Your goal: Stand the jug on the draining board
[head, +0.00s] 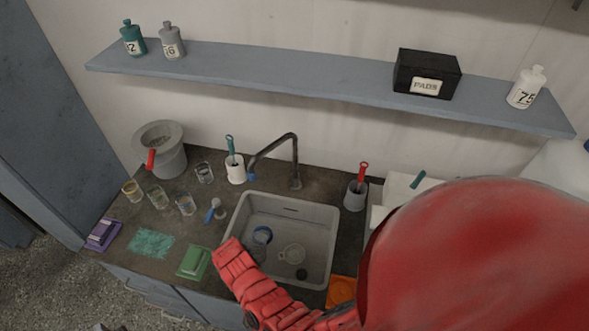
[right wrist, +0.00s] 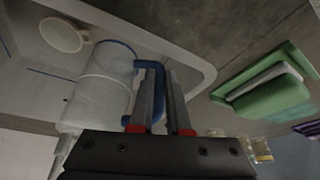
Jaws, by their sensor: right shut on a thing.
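The jug (right wrist: 105,85) is pale and translucent with a blue rim and a blue handle. My right gripper (right wrist: 160,82) is shut on its blue handle in the right wrist view. The right fingers cannot be made out in the head view. A pale surface right of the sink, perhaps the draining board (head: 398,188), is mostly hidden by my arm. My left gripper is not in view.
A dark tap (head: 295,160) rises behind. A grey pot with a red-handled brush (head: 355,193) stands right of the sink. Several glasses and a green sponge (head: 193,262) are left.

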